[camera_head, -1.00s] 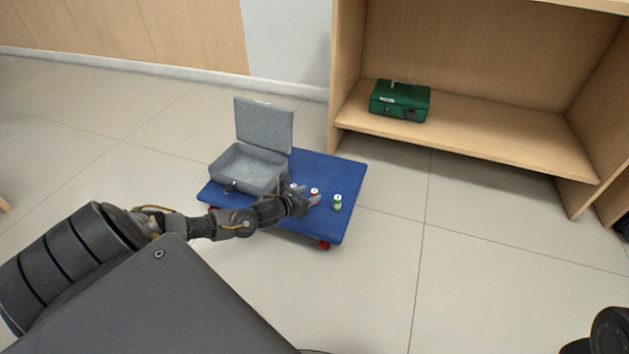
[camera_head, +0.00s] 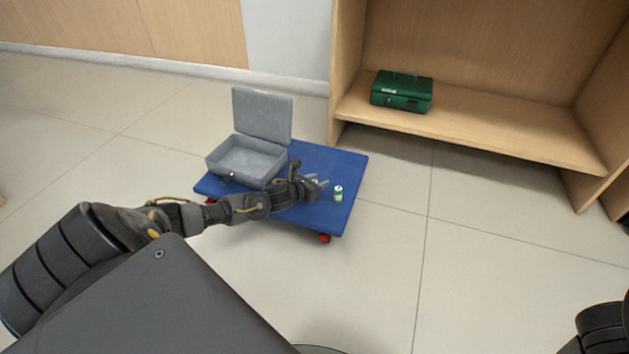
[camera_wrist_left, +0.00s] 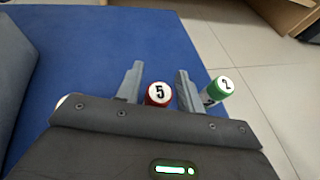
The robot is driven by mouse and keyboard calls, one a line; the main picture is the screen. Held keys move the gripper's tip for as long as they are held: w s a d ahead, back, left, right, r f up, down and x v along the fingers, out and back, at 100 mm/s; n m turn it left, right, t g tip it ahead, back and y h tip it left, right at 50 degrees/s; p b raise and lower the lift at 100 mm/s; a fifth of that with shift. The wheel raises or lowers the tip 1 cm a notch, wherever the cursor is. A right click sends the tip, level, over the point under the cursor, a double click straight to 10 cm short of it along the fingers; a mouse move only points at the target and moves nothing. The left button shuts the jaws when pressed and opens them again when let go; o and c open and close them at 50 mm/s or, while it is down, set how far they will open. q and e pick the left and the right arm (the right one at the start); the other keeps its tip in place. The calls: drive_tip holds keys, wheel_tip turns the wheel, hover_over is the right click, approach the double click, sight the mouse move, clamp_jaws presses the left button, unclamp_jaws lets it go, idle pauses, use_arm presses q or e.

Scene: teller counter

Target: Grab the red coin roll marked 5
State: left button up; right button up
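The red coin roll (camera_wrist_left: 158,94) with a white top marked 5 stands upright between the two fingers of my left gripper in the left wrist view. The left gripper (camera_wrist_left: 155,85) is open around it, with a small gap on the left and the right finger close beside it. In the head view the left gripper (camera_head: 318,184) is low over the blue platform and hides the red roll. The green coin roll (camera_wrist_left: 218,89) marked 2 stands just outside the right finger; it also shows in the head view (camera_head: 338,194). My right gripper is not in view.
The rolls are on a blue wheeled platform (camera_head: 338,165). An open grey cash box (camera_head: 245,160) stands on it, left of the gripper. A white round top (camera_wrist_left: 62,101) peeks out at the wrist view's left. A green box (camera_head: 402,92) sits on the wooden shelf (camera_head: 480,128).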

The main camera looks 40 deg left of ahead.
use_arm(q)
clamp_jaws()
drive_tip(key=shift+r, duration=0.15)
